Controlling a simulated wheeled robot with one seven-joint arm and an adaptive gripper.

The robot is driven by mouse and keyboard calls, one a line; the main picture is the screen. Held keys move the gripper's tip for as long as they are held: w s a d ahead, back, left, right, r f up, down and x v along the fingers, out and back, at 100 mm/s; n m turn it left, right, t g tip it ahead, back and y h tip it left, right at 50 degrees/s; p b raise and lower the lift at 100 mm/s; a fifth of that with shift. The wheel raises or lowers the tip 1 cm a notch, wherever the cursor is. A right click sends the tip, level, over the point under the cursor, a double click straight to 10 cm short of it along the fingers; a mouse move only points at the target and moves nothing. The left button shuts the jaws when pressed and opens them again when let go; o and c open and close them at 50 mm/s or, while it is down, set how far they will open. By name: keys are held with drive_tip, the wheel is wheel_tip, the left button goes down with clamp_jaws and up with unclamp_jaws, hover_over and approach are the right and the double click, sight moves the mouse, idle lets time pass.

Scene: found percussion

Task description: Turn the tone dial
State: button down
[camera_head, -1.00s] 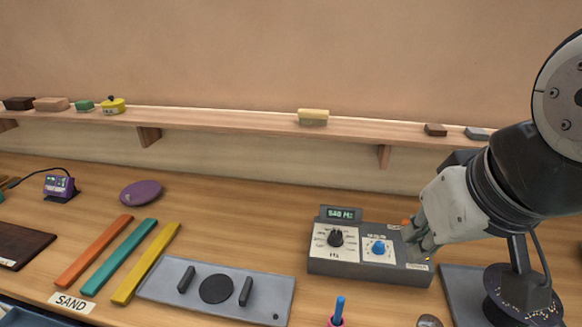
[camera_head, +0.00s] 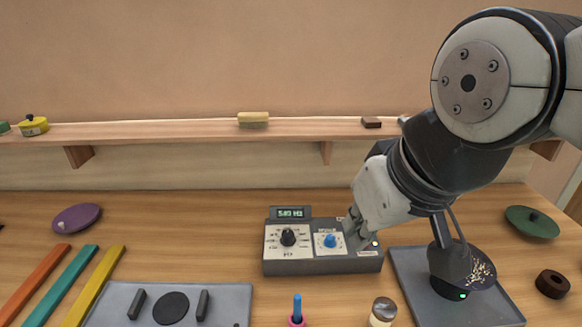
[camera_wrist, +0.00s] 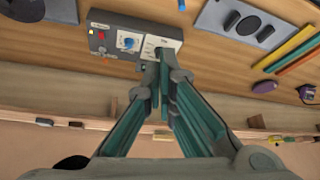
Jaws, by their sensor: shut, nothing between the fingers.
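A grey tone box (camera_head: 322,267) stands on the bench. It carries a black dial (camera_head: 288,237) on a white plate at its left and a blue dial (camera_head: 330,241) on a second white plate. A small display (camera_head: 291,213) on top reads about 583 Hz. In the wrist view the shut fingers (camera_wrist: 164,62) reach toward the box's edge, the blue dial (camera_wrist: 128,41) is clear, and the black dial is not distinct.
A grey plate with a black disc (camera_head: 171,307) lies left of the box. A blue-handled tool (camera_head: 297,306) and a small jar (camera_head: 382,310) stand in front. A speckled dark dish (camera_head: 470,273) on a grey plate is at the right. A shelf (camera_head: 200,131) runs behind.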

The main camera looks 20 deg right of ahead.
drive_tip(key=c, duration=2.3)
unclamp_jaws()
drive_tip(key=o, duration=0.5)
drive_tip(key=shift+w, duration=0.1)
drive_tip(key=shift+c, duration=0.2)
drive_tip(key=o, duration=0.4)
drive_tip(key=shift+w, duration=0.4)
drive_tip(key=shift+o, duration=1.3)
drive_tip(key=w+f+g+b, duration=0.2)
drive_tip(key=w+f, duration=0.1)
drive_tip(key=w, duration=1.2)
drive_tip(key=shift+g, duration=0.4)
drive_tip(key=g+b, duration=0.3)
hover_over(288, 233)
wheel_tip(288, 233, down, 12)
drive_tip(key=f, duration=0.1)
wheel_tip(288, 233, down, 13)
drive_tip(key=shift+s+r+p, duration=0.1)
drive_tip(key=shift+p, duration=0.8)
drive_tip(key=c, duration=1.2)
